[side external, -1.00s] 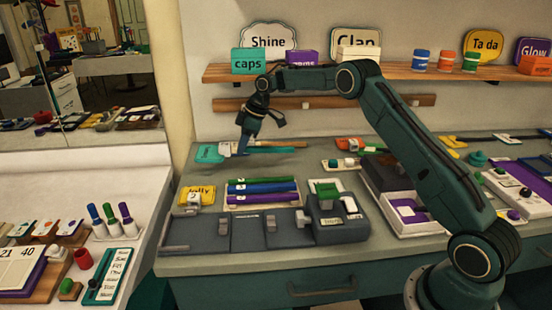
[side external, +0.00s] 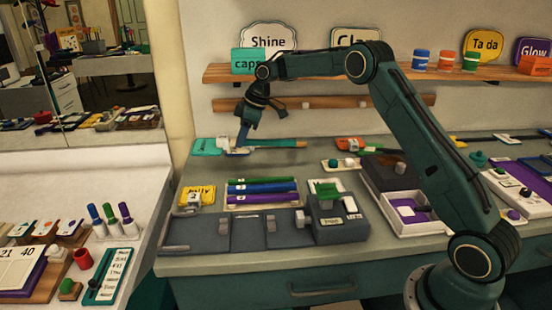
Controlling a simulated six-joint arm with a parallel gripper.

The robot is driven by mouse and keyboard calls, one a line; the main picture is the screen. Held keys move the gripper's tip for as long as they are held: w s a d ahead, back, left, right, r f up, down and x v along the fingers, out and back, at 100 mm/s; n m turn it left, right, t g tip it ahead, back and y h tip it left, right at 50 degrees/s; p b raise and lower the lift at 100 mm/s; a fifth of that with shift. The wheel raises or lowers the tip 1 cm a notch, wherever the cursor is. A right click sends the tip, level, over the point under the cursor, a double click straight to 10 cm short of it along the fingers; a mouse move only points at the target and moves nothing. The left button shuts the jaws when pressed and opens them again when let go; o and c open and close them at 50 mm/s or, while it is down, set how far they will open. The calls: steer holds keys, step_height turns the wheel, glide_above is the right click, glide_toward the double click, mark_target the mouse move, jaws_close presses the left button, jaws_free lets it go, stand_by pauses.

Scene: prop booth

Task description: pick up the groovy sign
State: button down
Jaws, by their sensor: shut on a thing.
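My gripper (side external: 241,147) is at the back left of the counter, pointing down, with its fingers shut on a small pale-edged piece (side external: 236,153). The fingers hide part of this piece, and I cannot read any lettering on it. No sign in view legibly reads "groovy". A teal flat piece (side external: 204,147) lies just left of my gripper, with a small grey-white block (side external: 227,143) beside it. A long teal and wooden stick (side external: 285,143) lies to the right of the fingers.
A yellow "Jolly" sign (side external: 198,191) and several coloured tubes (side external: 262,190) lie in front. Grey boxes (side external: 235,232) line the counter's front. A shelf (side external: 300,70) bears a teal box (side external: 246,61) and signs, near my arm.

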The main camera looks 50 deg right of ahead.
steer(key=s+a, duration=1.1)
steer(key=a, duration=0.1)
steer(key=shift+s, duration=0.15)
steer(key=shift+a, duration=0.15)
stand_by(0.4)
steer(key=s+a+f, duration=0.2)
steer(key=a, duration=0.5)
steer(key=shift+a, duration=0.2)
steer(key=shift+f, duration=0.25)
steer(key=shift+f, duration=1.55)
steer(key=shift+f, duration=1.7)
stand_by(1.7)
